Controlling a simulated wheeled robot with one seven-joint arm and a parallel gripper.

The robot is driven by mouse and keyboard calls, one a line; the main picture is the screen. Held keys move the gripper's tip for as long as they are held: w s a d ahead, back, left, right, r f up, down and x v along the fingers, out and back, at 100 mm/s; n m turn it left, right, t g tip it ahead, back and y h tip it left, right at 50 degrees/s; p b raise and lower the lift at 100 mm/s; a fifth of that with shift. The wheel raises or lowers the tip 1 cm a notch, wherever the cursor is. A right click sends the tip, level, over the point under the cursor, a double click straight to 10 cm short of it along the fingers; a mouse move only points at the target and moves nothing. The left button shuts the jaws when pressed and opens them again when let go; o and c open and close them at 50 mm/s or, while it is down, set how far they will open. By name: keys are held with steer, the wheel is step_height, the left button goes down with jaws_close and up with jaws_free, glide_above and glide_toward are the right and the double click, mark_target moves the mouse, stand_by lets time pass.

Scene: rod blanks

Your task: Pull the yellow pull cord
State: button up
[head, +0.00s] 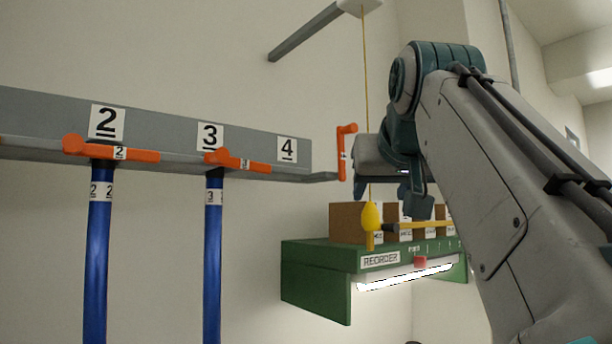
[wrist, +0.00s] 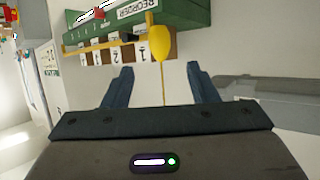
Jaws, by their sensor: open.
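The yellow pull cord (head: 366,75) hangs from a pale ceiling fitting and ends in a yellow bulb-shaped handle (head: 371,217). My gripper (wrist: 160,75) is open, with its two dark blue fingers apart. In the wrist view the thin cord (wrist: 163,88) runs through the gap between the fingers, and the handle (wrist: 160,42) lies just beyond the fingertips. Neither finger visibly touches the cord. In the head view my gripper is close beside the cord, above the handle's height, and partly hidden by my wrist.
A green shelf (head: 315,256) marked REORDER carries brown boxes (head: 348,222), with a yellow rail (head: 420,226) along its front. A grey rack (head: 50,115) holds blue rods (head: 98,250) by orange handles. Another orange handle (head: 343,150) is close to the cord.

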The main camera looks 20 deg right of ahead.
mark_target(373, 218)
steer(key=x, duration=0.9)
steer(key=shift+p, duration=0.3)
steer(key=shift+s, duration=0.1)
steer(key=c, duration=1)
steer(key=shift+f, duration=0.1)
steer(key=shift+f+b, duration=0.85)
steer(key=shift+f, duration=0.05)
steer(key=o, duration=1)
steer(key=shift+r, duration=0.1)
steer(key=v, duration=1.4)
